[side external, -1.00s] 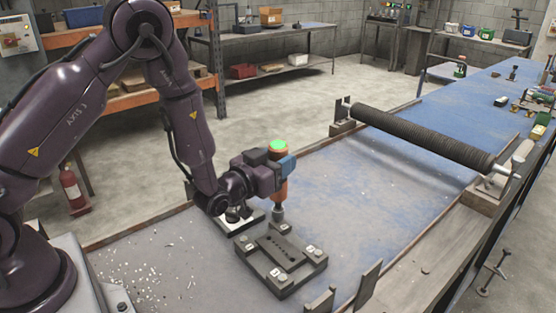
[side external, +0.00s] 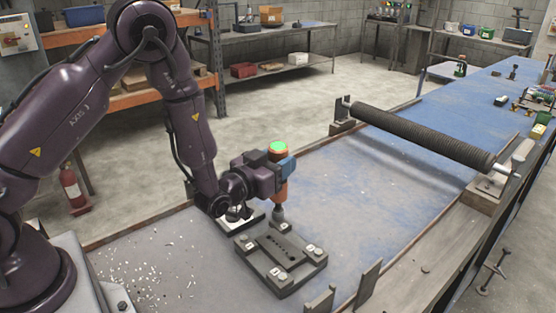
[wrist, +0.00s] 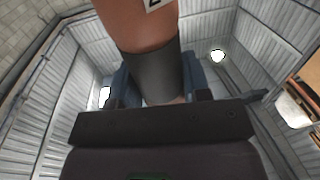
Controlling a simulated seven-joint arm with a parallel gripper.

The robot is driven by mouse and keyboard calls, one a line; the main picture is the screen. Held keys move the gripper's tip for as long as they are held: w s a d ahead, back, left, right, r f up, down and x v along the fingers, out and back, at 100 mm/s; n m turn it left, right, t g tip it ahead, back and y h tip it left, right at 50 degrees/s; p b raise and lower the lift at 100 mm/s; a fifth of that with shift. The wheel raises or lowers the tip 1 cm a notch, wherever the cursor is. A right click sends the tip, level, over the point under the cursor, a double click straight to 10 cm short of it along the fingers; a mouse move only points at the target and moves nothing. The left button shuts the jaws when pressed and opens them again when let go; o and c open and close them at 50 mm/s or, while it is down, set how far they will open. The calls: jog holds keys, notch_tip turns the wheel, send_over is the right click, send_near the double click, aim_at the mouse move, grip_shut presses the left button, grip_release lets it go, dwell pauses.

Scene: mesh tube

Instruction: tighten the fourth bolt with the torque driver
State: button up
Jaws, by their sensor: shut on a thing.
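The torque driver (side external: 280,188) has an orange body and a lit green top. My gripper (side external: 276,171) is shut on it and holds it roughly upright, tip down. In the wrist view the driver (wrist: 140,25) fills the top middle, with a dark grey collar between blue jaw parts. The dark fixture plate (side external: 262,276) lies on the bench below, with bolts and pale marked tags near its corners. The driver's tip is at the plate's far corner. Whether it touches the bolt there cannot be told, as the driver end hides that bolt.
A small pale stand (side external: 243,222) is beside the plate, partly behind my wrist. The ribbed mesh tube (side external: 420,134) lies across supports at the right. Upright brackets (side external: 367,285) stand at the front edge. Small pale bits (side external: 150,270) are scattered on the left. The blue bench middle is clear.

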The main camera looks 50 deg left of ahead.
jog(key=shift+f, duration=0.6)
dwell(1.6)
jog(key=shift+r, duration=0.1)
